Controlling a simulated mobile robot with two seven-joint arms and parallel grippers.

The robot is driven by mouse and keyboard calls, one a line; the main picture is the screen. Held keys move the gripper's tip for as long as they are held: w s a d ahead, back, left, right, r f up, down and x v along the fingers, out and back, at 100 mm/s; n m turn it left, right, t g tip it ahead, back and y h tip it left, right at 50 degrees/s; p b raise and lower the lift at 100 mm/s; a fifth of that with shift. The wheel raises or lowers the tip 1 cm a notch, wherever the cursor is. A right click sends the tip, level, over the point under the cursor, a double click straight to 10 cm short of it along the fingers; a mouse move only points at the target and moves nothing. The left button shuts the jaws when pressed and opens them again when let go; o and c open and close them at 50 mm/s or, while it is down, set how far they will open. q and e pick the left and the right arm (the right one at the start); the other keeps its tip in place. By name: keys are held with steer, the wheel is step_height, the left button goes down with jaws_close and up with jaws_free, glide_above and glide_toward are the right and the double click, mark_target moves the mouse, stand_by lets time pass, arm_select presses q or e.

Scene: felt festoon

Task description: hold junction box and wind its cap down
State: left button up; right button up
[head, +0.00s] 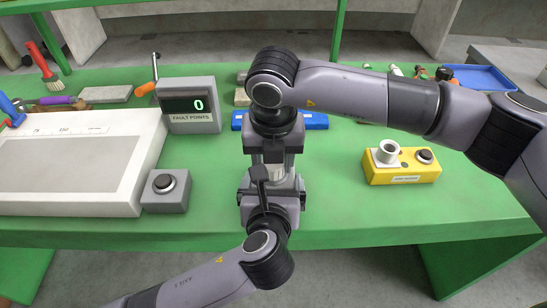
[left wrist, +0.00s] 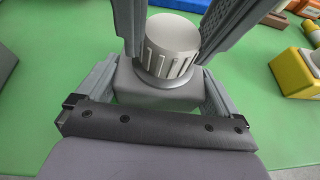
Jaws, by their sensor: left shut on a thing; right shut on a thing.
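The junction box (left wrist: 160,88) is a grey block in the left wrist view, topped by a silver cap (left wrist: 170,52) with a ribbed side. My left gripper (left wrist: 158,75) is shut on the box, one finger along each side. My right gripper (head: 273,158) points down from above, and its two fingers are shut on the cap from both sides, as the left wrist view shows. The cap sits on the box top; its seating and thread are hidden. In the head view my left gripper (head: 271,193) and the right one mostly hide box and cap.
A yellow box (head: 402,167) with a white socket stands at right. A blue bar (head: 312,121) lies behind the grippers. At left are a FAULT POINTS display (head: 188,105) reading 0, a grey button box (head: 165,190) and a large pale panel (head: 70,165). Green table between is clear.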

steer(key=shift+m, duration=0.8)
steer(key=o, duration=1.1)
steer(key=r, duration=0.4)
steer(key=s+r, duration=0.1)
steer(key=r, duration=0.3)
steer(key=s+r, duration=0.1)
steer(key=r, duration=0.2)
steer(key=shift+a+r, duration=0.15)
steer(key=shift+r, duration=0.25)
steer(key=shift+w, duration=0.1)
step_height(320, 180, up, 6)
glide_above(272, 170)
steer(key=shift+s+a+r, duration=0.35)
steer(key=shift+s+a, duration=0.1)
steer(key=shift+s, duration=1.15)
steer(key=shift+s+a+r, duration=0.3)
steer(key=shift+s+a, duration=0.2)
steer(key=shift+s, duration=1.15)
steer(key=shift+s+a+r, duration=0.35)
steer(key=shift+s+a, duration=0.1)
steer(key=shift+s, duration=1.15)
